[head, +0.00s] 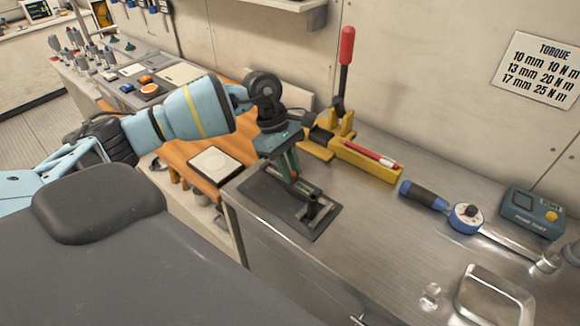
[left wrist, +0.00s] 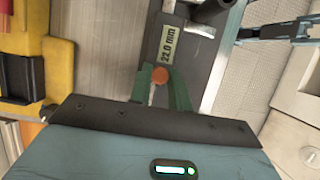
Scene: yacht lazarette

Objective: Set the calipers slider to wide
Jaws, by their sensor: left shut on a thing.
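The calipers (head: 316,208) lie on a dark grey mat (head: 262,203) near the front left corner of the steel bench, partly hidden by my left gripper. In the left wrist view, the calipers' dark body (left wrist: 189,40) carries a readout (left wrist: 167,45) of 22.0 mm. My left gripper (head: 293,178) points down at the calipers. In the left wrist view, its green fingers (left wrist: 160,84) are shut on a round orange knob (left wrist: 160,74), apparently the slider's. The jaw opening is hard to make out. My right gripper is not in view.
Behind the calipers stands a yellow tool (head: 372,163) with an upright red-handled lever (head: 346,48). A torque wrench (head: 467,217), a blue-grey tester (head: 532,211) and a metal tray (head: 495,300) are to the right. Bare steel lies between the mat and the wrench.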

